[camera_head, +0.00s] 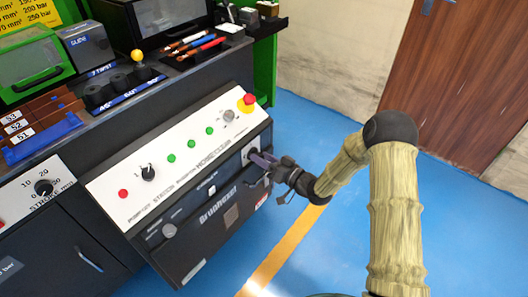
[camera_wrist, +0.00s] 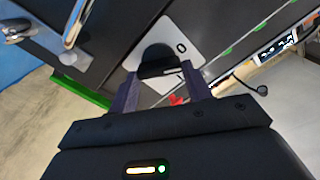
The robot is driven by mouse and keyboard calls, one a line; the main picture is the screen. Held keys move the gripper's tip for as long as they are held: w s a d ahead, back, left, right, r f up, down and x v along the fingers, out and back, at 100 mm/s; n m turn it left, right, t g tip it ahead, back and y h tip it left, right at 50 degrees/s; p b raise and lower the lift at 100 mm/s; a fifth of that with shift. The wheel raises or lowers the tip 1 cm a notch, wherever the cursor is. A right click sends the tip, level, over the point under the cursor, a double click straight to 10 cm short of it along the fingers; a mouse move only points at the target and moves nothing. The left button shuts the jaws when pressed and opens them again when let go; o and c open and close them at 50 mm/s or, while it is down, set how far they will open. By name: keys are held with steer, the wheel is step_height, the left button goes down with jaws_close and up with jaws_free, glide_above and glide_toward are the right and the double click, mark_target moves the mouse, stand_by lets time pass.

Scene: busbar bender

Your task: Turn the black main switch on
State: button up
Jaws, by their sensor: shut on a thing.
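The black main switch (camera_wrist: 157,58) is a round black knob with a raised grip bar on a light grey plate (camera_wrist: 184,32) in the wrist view. A small "0"-like mark shows on the plate beside it. My gripper (camera_wrist: 160,78) has one finger on each side of the knob's grip and is shut on it. In the head view, my gripper (camera_head: 263,158) reaches from the right to the right end of the machine's front, and the switch (camera_head: 252,153) is partly hidden by the fingers. The dark fingers make the knob's exact angle hard to read.
The white control panel (camera_head: 186,152) left of the switch carries green buttons, a red button (camera_head: 123,193), a black selector (camera_head: 148,173) and a red-and-yellow emergency stop (camera_head: 247,101). A metal handle (camera_wrist: 76,22) stands out near my gripper. Blue floor to the right is clear.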

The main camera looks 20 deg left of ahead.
steer(key=m+p, duration=0.4)
steer(key=m, duration=0.1)
steer(key=shift+w+d+m, duration=0.1)
steer(key=shift+m, duration=0.2)
steer(key=m, duration=0.2)
steer(key=m+p, duration=0.1)
steer(key=m, duration=0.2)
steer(key=shift+f+m, duration=0.3)
steer(key=o, duration=1)
steer(key=shift+p, duration=0.3)
steer(key=p+v, duration=0.3)
steer(key=v, duration=1.4)
steer(key=shift+d, duration=0.2)
